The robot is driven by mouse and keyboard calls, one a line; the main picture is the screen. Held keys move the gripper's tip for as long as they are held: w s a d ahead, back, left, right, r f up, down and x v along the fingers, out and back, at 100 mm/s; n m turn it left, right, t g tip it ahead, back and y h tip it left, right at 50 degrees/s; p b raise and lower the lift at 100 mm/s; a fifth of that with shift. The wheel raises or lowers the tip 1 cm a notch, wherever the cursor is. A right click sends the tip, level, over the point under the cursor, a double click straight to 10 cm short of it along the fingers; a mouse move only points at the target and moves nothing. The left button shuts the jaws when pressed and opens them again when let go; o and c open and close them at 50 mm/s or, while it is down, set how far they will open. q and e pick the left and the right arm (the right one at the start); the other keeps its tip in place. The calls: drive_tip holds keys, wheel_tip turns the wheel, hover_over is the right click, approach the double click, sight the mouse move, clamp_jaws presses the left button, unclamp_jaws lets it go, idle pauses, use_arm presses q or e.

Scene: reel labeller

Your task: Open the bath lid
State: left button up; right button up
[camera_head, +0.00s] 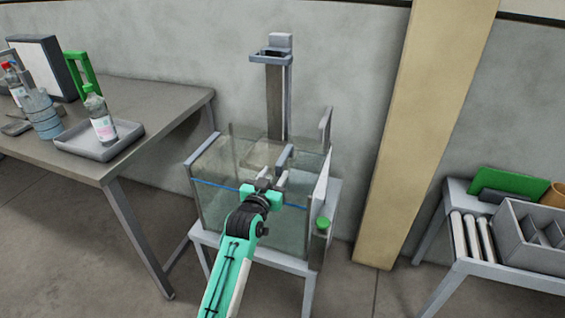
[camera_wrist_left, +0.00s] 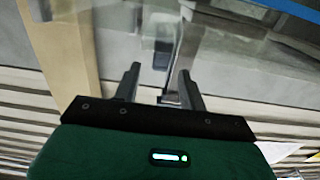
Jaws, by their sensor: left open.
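The bath (camera_head: 215,200) is a clear glass tank with a blue line around it, on a grey stand. Its lid looks like a clear pane across the top, hard to make out against the glass. A grey bar (camera_head: 285,156), perhaps the lid handle, stands at the top. My left gripper (camera_head: 270,182) is open at the near side of the bath top, just in front of and below that bar. In the left wrist view the two fingers (camera_wrist_left: 160,78) are apart, with a grey piece showing between them; contact cannot be told. My right gripper is out of view.
A grey post with a bracket (camera_head: 271,57) rises behind the bath. A white panel (camera_head: 321,186) and a green knob (camera_head: 323,222) are at its right. A table (camera_head: 150,95) with a tray and bottles stands left. A beige pillar (camera_head: 420,130) and a bench stand right.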

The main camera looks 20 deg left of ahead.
sight(281, 160)
use_arm(q)
drive_tip(key=w, duration=0.7)
drive_tip(key=shift+d, duration=0.1)
clamp_jaws()
